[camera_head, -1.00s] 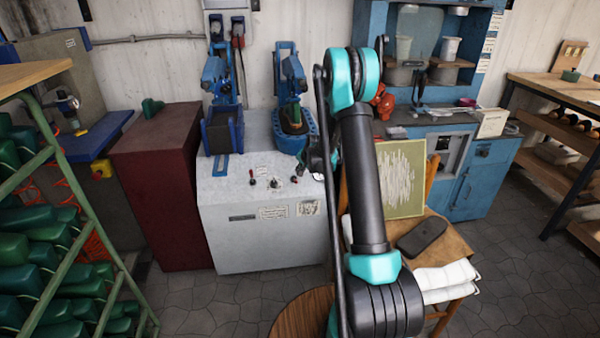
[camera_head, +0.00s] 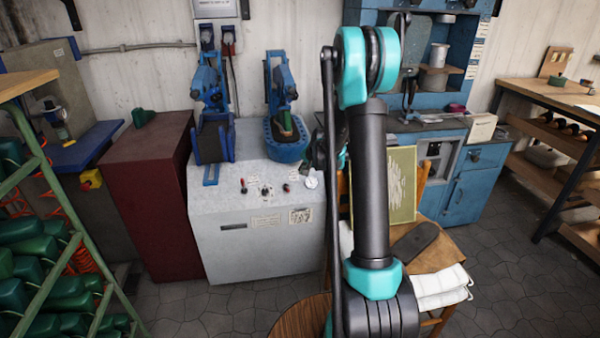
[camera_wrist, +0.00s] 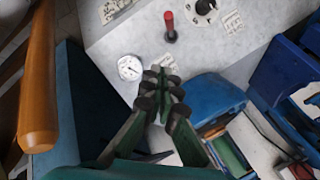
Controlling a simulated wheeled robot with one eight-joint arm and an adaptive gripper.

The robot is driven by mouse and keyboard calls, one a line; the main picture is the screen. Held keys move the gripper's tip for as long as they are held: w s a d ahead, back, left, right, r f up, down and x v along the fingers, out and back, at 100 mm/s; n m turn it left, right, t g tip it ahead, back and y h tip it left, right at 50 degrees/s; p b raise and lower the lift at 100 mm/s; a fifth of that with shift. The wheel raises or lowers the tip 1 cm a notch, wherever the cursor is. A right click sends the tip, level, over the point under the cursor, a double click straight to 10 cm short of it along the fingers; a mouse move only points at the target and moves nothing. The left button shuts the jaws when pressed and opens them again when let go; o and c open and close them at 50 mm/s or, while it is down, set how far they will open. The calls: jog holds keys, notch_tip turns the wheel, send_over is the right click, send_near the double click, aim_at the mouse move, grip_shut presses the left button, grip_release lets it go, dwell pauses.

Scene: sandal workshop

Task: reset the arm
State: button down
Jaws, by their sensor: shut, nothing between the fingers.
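My gripper (camera_wrist: 165,92) shows in the wrist view with its dark green fingers closed together and nothing between them. It is above the light grey machine top (camera_wrist: 110,40), close to a round white gauge (camera_wrist: 130,67) and a red-tipped lever (camera_wrist: 170,25). In the head view my black and teal arm stands raised in the middle and hides most of the gripper.
A grey machine (camera_head: 260,235) carries two blue clamp units (camera_head: 213,110), (camera_head: 287,130). A wooden chair (camera_head: 425,255) holding a panel (camera_head: 398,185) and a dark sole (camera_head: 415,242) stands beside my arm. A green rack (camera_head: 60,220) is left. Tiled floor shows at right.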

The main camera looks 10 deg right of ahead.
jog(key=shift+s+d+r, duration=0.15)
jog(key=shift+s+r, duration=0.25)
jog(key=shift+s, duration=0.15)
jog(key=s+r+n+g+h, duration=0.1)
jog(key=s+n, duration=0.7)
jog(key=s, duration=3.2)
jog(key=shift+s+r+g+h, duration=0.4)
jog(key=shift+g+h, duration=0.2)
jog(key=shift+g, duration=0.2)
